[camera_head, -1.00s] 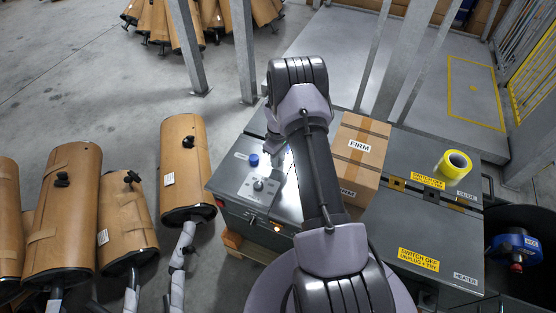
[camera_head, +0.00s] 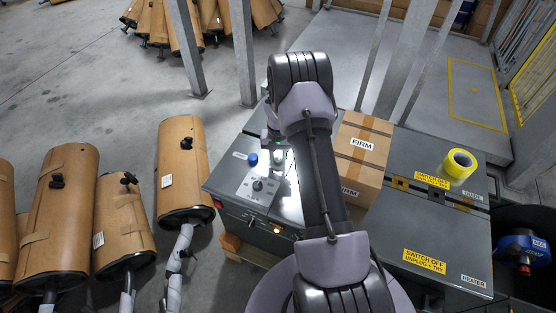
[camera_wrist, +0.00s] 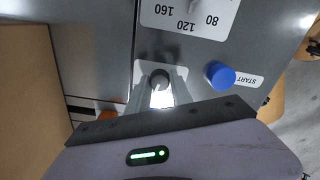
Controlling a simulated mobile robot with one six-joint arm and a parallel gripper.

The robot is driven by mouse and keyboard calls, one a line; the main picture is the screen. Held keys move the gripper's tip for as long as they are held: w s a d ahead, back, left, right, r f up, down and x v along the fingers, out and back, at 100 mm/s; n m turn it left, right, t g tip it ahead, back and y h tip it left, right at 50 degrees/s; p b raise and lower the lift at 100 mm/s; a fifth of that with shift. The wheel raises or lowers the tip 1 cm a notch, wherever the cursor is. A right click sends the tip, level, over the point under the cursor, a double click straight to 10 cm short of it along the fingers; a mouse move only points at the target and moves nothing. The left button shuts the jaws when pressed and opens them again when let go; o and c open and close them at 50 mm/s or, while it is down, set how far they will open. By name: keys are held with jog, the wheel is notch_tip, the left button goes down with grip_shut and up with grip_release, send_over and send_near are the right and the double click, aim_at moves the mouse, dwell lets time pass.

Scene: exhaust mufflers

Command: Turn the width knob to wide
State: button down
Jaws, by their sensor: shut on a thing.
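A small dark round knob (camera_wrist: 160,79) stands on a pale plate (camera_wrist: 150,68) in the middle of the wrist view. My gripper (camera_wrist: 160,86) is shut on this knob, with one finger on each side of it. Its label and pointer are hidden, so I cannot read its setting or confirm it is the width knob. A bright light spot shows between the fingers. In the head view my arm hides this knob. The grey machine top (camera_head: 288,202) carries it.
A blue START button (camera_wrist: 221,75) is close to the right of my gripper. A dial plate marked 80, 120, 160 (camera_wrist: 190,14) lies beyond.

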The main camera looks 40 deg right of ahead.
aim_at(278, 159)
jog(key=m+b, duration=0.1)
jog(key=m, duration=0.4)
jog(key=shift+m, duration=0.3)
jog(key=shift+b, duration=0.3)
jog(key=c, duration=1.1)
grip_release()
jog(key=shift+c, duration=0.2)
notch_tip(278, 159, up, 17)
jog(key=p, duration=0.6)
jog(key=shift+r, duration=0.2)
